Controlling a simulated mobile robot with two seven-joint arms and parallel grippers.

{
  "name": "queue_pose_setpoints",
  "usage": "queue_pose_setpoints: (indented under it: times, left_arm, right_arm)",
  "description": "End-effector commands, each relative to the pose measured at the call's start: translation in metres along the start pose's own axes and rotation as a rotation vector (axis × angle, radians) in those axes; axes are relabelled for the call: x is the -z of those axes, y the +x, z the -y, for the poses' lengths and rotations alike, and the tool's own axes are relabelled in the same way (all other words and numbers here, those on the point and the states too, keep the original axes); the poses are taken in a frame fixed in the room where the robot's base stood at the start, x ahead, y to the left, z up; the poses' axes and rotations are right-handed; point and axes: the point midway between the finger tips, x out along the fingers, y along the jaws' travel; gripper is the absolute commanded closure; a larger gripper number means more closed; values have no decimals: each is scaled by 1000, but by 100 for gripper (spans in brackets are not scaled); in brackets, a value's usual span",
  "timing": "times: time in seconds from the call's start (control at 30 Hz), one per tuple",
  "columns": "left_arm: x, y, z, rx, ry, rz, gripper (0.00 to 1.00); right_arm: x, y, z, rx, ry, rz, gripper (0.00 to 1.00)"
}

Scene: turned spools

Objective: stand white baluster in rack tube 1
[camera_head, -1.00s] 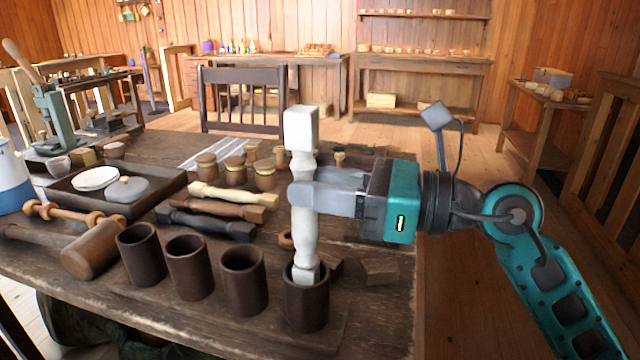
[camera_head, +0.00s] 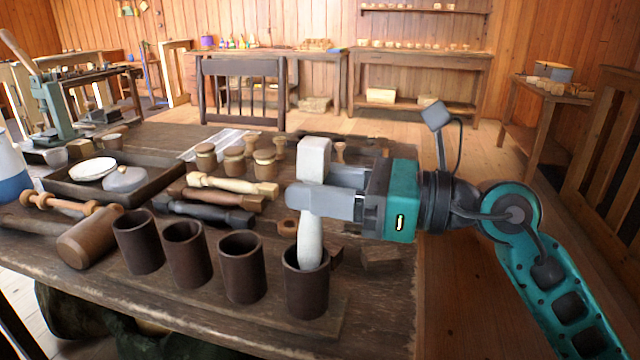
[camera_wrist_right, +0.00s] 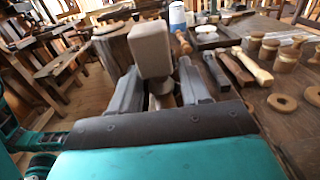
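The white baluster (camera_head: 310,240) has its lower end inside the rightmost dark rack tube (camera_head: 306,293). It leans slightly, and its square block end is up. My right gripper (camera_head: 305,203) is around its upper part, just below the block, with one finger on the near side and one behind. In the right wrist view the block (camera_wrist_right: 151,48) rises between the spread fingers (camera_wrist_right: 160,88), with gaps beside the neck below it. The fingers look open. The baluster's foot is hidden in the tube. My left gripper is not in view.
More dark tubes (camera_head: 242,267) stand in a row to the left, empty as far as I see. Wood blocks (camera_head: 381,258) sit right of the tube.

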Motion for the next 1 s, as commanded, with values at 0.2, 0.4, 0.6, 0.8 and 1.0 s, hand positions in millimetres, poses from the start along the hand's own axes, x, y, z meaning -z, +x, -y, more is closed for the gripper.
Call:
queue_pose_setpoints:
  times: [0.2,0.4,0.6,0.8,1.0]
  left_arm:
    - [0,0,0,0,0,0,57]
    - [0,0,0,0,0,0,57]
    - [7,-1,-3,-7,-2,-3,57]
    - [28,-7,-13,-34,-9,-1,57]
    - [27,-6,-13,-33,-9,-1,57]
  right_arm:
    - [0,0,0,0,0,0,41]
    - [0,0,0,0,0,-1,41]
    - [0,0,0,0,0,-1,41]
    - [2,-12,2,6,0,-5,41]
    - [2,-63,1,5,1,-6,41]
